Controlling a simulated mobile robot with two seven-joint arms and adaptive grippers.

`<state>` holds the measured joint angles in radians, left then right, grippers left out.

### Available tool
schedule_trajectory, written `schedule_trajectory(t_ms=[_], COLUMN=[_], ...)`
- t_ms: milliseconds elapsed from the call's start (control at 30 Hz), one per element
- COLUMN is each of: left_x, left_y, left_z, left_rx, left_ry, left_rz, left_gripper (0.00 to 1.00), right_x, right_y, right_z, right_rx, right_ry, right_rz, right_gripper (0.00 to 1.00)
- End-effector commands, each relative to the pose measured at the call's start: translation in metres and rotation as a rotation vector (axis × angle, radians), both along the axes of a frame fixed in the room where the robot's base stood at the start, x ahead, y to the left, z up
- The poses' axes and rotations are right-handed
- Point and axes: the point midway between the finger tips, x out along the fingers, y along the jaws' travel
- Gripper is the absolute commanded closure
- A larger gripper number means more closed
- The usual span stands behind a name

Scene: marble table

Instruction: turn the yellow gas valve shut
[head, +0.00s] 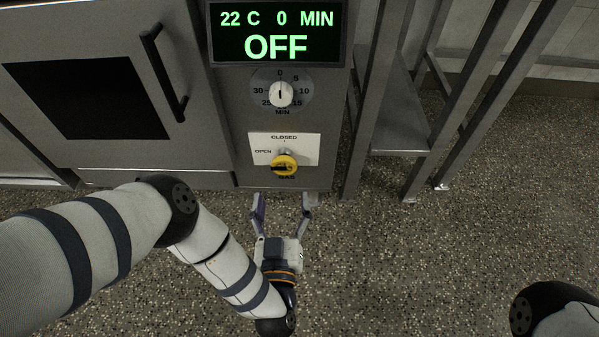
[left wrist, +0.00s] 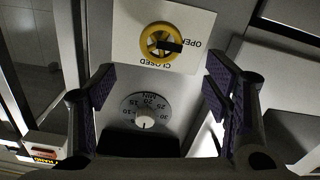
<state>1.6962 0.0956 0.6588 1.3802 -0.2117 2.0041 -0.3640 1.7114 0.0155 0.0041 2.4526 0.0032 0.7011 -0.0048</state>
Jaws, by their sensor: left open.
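The yellow gas valve (head: 285,164) is a round knob on a white plate (head: 308,148) low on the oven's front panel. The plate reads CLOSED at the top and OPEN at the left. The black bar on the valve points left, toward OPEN. My left gripper (head: 283,202) is open and empty, just below and in front of the valve, with its fingers spread apart. In the left wrist view the picture is upside down. The valve (left wrist: 156,41) shows top centre, beyond the open fingers (left wrist: 158,88), and nothing touches it. My right gripper is out of view.
A timer dial (head: 280,94) sits above the valve, under a display (head: 276,32) reading 22 C, 0 MIN, OFF. The oven door (head: 100,90) with its handle (head: 164,72) is at the left. A metal rack (head: 400,120) stands right. The speckled floor (head: 420,260) is clear.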

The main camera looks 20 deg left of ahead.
Motion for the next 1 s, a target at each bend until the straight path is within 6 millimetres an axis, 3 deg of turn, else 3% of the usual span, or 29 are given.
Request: schedule_trajectory(t_ms=[33,100,400,733,767,967,1000], left_x=[0.013,0.029,0.086,0.093,0.093,0.093,0.093], left_y=[0.004,0.009,0.025,0.027,0.027,0.027,0.027], left_z=[-0.012,-0.013,-0.004,-0.001,-0.002,-0.002,-0.002], left_rx=[-0.001,0.0,0.0,-0.001,-0.001,-0.001,-0.001], left_ry=[0.006,0.007,0.004,0.006,0.006,0.006,0.006], left_rz=[0.001,0.0,-0.001,-0.003,-0.003,-0.003,-0.003], left_gripper=[0.29,0.29,0.29,0.29,0.32,0.77,0.78], right_x=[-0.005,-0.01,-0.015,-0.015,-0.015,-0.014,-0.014], right_y=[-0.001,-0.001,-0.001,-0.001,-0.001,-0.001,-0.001], right_z=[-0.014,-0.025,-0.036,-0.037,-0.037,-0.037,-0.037], right_rx=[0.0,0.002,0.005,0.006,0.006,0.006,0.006], right_ry=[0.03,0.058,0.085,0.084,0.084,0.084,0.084], right_rz=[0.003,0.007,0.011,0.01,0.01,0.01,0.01], right_gripper=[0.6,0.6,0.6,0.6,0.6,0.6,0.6])
